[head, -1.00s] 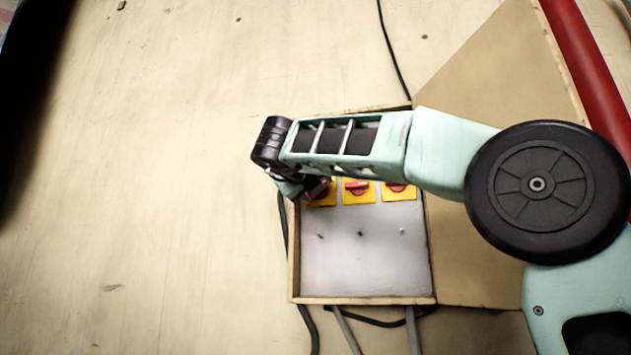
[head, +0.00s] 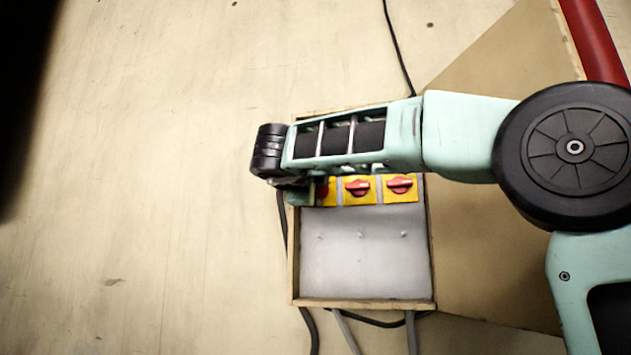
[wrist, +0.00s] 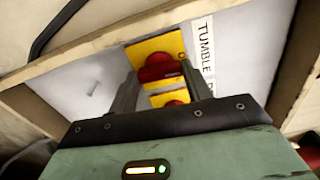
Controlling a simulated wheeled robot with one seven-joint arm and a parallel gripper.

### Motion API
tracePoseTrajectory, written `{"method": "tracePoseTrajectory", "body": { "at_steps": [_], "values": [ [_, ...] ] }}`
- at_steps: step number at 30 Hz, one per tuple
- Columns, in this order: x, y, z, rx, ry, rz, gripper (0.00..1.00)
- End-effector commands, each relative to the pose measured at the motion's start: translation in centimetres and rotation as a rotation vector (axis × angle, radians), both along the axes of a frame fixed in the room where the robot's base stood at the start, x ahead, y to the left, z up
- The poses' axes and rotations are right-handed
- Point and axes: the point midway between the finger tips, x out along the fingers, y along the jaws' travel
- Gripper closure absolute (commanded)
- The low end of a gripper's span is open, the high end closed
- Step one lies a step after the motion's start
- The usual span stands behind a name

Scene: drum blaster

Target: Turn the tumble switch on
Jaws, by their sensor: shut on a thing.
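The tumble switch is a red knob (wrist: 160,70) on a yellow plate, beside a white label (wrist: 204,50) reading TUMBLE in the wrist view. My gripper (wrist: 161,76) has its two fingers on either side of this knob, shut on it. In the head view, the leftmost switch (head: 324,191) is partly covered by my gripper (head: 303,193), at the left edge of the switch row. The knob's exact angle is hard to tell.
Two more red-on-yellow switches, the middle one (head: 357,189) and the right one (head: 400,186), sit in the same wooden-framed box (head: 365,303). An open door panel (head: 485,270) lies to its right. Cables run below, and a red pipe (head: 594,40) is at top right.

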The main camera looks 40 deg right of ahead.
Motion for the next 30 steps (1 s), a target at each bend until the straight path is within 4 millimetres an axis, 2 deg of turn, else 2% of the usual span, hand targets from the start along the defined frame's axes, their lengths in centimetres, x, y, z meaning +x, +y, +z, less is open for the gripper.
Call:
{"method": "tracePoseTrajectory", "body": {
  "at_steps": [9, 23, 24, 30],
  "values": [
    [0.05, 0.12, 0.00, -0.054, 0.068, 0.003, 0.74],
    [0.06, 0.13, -0.08, -0.059, 0.077, 0.003, 0.74],
    [0.06, 0.12, -0.07, -0.059, 0.077, 0.003, 0.42],
    [0.04, 0.07, -0.04, -0.059, 0.076, 0.002, 0.42]
  ]
}}
